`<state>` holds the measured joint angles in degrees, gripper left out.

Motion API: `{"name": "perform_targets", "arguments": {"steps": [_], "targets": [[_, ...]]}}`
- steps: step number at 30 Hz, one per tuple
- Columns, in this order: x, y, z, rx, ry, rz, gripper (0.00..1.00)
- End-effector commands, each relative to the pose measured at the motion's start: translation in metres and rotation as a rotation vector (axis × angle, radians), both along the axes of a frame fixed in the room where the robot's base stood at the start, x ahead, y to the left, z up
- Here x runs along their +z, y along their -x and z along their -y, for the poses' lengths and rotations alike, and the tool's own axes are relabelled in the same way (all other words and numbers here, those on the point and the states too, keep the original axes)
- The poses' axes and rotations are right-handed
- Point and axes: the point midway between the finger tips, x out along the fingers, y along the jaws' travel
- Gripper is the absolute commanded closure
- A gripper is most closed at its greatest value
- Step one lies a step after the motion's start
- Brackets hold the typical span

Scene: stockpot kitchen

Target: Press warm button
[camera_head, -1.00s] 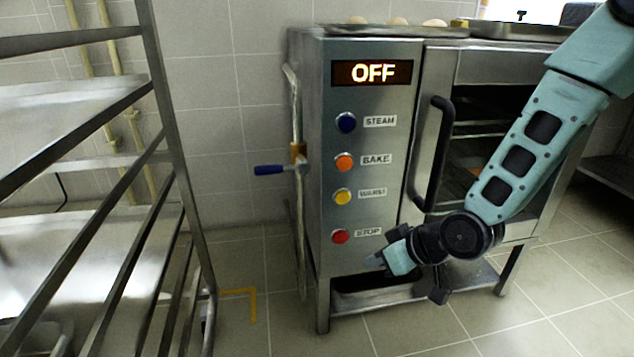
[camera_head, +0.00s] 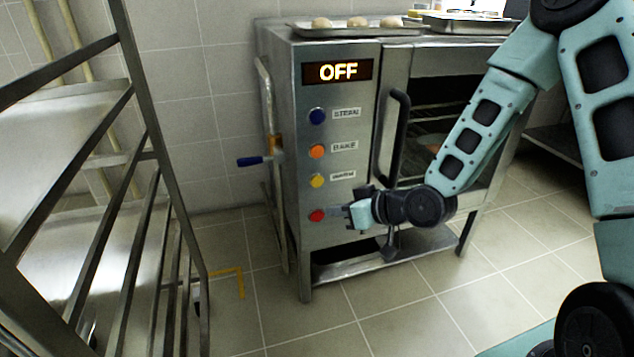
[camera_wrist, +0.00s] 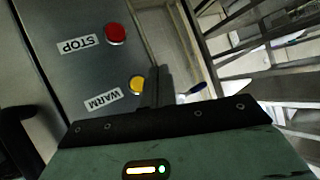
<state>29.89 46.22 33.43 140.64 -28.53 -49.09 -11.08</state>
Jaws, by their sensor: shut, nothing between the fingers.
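The yellow warm button (camera_head: 317,181) is on the oven's front panel, below the orange bake button and above the red stop button (camera_head: 317,215). In the wrist view the yellow button (camera_wrist: 137,84) shows beside its upside-down WARM label (camera_wrist: 103,98), just past my gripper's body. My gripper (camera_head: 341,212) is shut and empty, pointing left at the panel. It is lower than the warm button, just right of the stop button, and covers the STOP label in the head view. I cannot tell whether its tip touches the panel. The oven display (camera_head: 338,72) reads OFF.
The orange bake button (camera_head: 317,151) and blue steam button (camera_head: 317,116) sit higher on the panel. A black door handle (camera_head: 393,138) stands right of them. A blue-ended lever (camera_head: 250,161) sticks out left. A metal rack (camera_head: 150,150) stands at left, with open floor between.

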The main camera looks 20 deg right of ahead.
Motion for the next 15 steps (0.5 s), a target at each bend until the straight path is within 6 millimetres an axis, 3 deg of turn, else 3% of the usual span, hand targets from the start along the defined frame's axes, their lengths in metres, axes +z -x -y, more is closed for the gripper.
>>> {"name": "perform_targets", "arguments": {"steps": [15], "targets": [[0.001, -0.065, 0.000, 0.000, 0.000, 0.000, 1.00]]}}
